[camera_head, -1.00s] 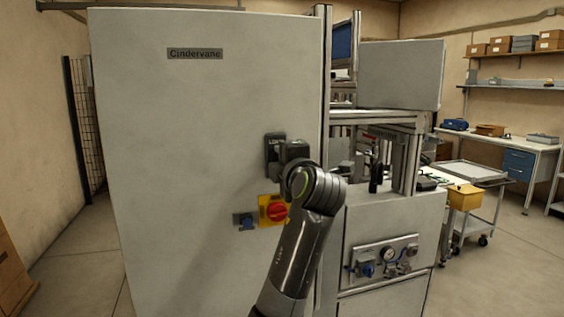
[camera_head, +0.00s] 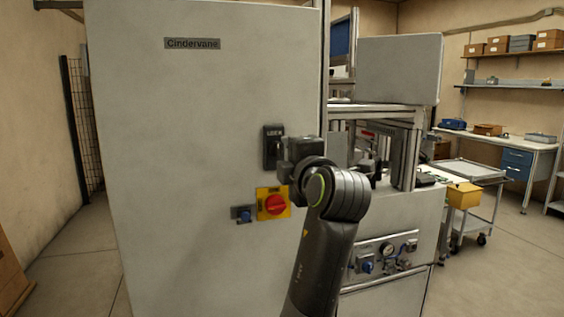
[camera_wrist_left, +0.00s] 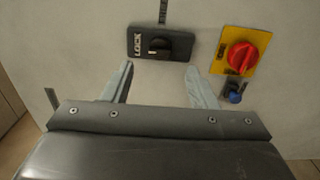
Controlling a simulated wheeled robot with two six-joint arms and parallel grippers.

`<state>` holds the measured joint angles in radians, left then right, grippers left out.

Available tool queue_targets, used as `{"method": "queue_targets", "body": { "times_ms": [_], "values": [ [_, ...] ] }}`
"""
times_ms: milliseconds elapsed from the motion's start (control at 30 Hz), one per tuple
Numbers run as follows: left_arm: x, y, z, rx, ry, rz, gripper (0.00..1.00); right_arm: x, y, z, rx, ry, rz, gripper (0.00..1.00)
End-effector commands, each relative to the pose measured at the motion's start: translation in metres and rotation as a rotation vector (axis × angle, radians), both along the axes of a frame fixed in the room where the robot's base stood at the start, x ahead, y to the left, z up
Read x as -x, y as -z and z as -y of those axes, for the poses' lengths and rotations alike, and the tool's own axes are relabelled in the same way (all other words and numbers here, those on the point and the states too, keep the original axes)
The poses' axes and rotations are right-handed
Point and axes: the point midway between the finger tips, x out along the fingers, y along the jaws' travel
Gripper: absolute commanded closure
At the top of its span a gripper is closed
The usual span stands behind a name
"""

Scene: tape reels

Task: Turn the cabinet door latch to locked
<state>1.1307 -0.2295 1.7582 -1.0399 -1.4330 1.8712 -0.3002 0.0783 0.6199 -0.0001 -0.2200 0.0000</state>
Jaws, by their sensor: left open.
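The cabinet door (camera_head: 200,150) is a large grey panel. Its latch (camera_head: 272,155) is a black plate marked LOCK at the top, with a dark knob. In the left wrist view the latch (camera_wrist_left: 179,43) lies just beyond my fingertips, with LOCK at its left end. The knob's ridge seems to run along the plate, but its exact angle is hard to tell. My left gripper (camera_head: 288,158) is just right of the latch and hides its right edge. In the left wrist view the gripper (camera_wrist_left: 158,70) is open and empty, its fingers apart from the knob. My right gripper is out of view.
A red rotary switch on a yellow plate (camera_head: 273,203) and a small blue knob (camera_head: 243,214) sit below the latch, close to my gripper. The door's left side is clear.

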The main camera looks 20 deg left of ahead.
Motion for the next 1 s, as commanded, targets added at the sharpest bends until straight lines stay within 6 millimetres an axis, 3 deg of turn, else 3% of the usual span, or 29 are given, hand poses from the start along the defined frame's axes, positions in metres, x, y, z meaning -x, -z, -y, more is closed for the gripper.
{"method": "queue_targets", "body": {
  "times_ms": [200, 433, 700, 1000],
  "values": [
    [0.042, 0.004, 0.03, 0.004, 0.006, 0.001, 0.47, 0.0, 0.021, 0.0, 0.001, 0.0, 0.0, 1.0],
    [0.066, 0.006, 0.045, 0.0, 0.002, 0.004, 0.47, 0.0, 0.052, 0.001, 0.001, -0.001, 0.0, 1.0],
    [0.082, 0.003, 0.056, -0.002, -0.001, 0.002, 0.47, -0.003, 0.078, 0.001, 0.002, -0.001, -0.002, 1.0],
    [0.09, 0.001, 0.061, 0.0, -0.001, 0.0, 0.47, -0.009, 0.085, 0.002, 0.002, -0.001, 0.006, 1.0]
  ]
}}
